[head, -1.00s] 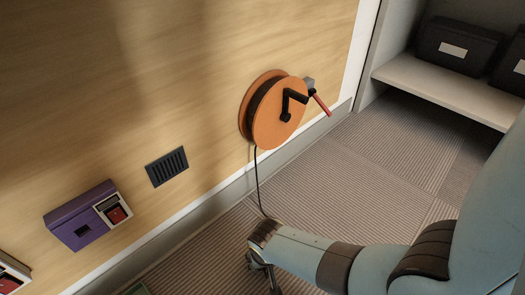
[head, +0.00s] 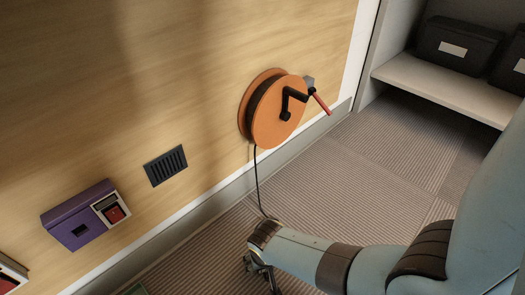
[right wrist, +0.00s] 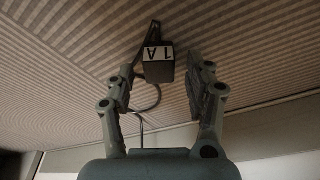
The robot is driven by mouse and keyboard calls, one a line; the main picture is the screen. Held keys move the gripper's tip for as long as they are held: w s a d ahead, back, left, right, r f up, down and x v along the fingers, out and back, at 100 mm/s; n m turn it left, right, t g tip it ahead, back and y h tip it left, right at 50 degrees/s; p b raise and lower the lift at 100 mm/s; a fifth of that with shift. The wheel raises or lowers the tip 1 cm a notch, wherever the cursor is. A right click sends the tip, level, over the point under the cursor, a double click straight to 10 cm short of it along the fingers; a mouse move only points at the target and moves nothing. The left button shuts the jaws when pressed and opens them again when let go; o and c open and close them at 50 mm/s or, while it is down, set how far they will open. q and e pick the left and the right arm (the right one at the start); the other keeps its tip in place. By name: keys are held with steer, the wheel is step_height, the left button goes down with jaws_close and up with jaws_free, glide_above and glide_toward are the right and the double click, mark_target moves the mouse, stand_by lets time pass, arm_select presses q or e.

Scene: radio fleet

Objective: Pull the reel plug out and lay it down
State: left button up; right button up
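The reel plug (right wrist: 160,68) is a dark block with a white label reading 1A, seen upside down in the right wrist view. It is over the striped floor, and I cannot tell if it rests on it. My right gripper (right wrist: 161,85) is open, its fingers on either side of the plug with a gap at each side. In the head view my right gripper (head: 260,273) is low, by the floor, and its arm hides the plug. The orange reel (head: 278,112) hangs on the wall, its black cord (head: 257,183) running down to the gripper. My left gripper is out of view.
A purple box (head: 72,231) with a dark slot and a red switch is on the wooden wall, with a dark vent (head: 166,166) to its right. A shelf (head: 440,88) with black bins stands at the upper right. The floor (head: 365,165) below the reel is clear.

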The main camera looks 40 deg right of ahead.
stand_by(0.3)
steer(key=v, duration=1.2)
steer(key=shift+w, duration=0.1)
